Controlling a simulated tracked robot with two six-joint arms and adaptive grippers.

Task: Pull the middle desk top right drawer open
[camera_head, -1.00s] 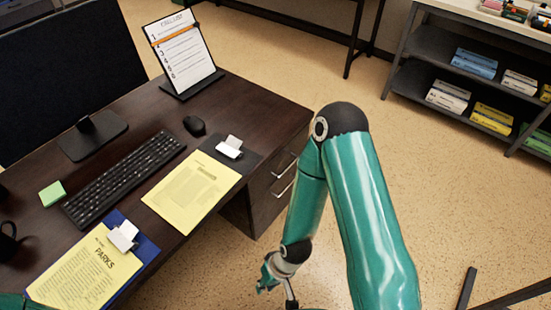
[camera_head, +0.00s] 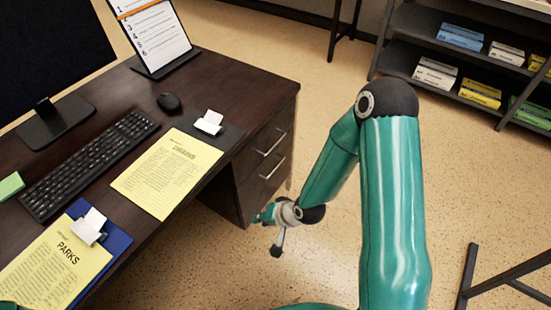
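The dark wood desk (camera_head: 240,85) fills the left side of the camera_head view. Its right pedestal shows a top drawer (camera_head: 262,140) with a silver bar handle (camera_head: 272,144), and a lower drawer (camera_head: 258,187) with a similar handle (camera_head: 273,168). Both drawers look closed. My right arm comes down at the right, and its gripper (camera_head: 279,243) is low, beside the pedestal's lower front corner and below both handles. The gripper is small and partly hidden by the wrist, so its finger opening is unclear. My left gripper does not show.
On the desk are clipboards with yellow sheets (camera_head: 168,172) (camera_head: 50,262), a keyboard (camera_head: 88,163), a mouse (camera_head: 168,102), a monitor (camera_head: 50,60) and a sign stand (camera_head: 158,38). A shelf (camera_head: 400,60) stands at the back right. Dark metal legs (camera_head: 500,278) show lower right. Floor between is clear.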

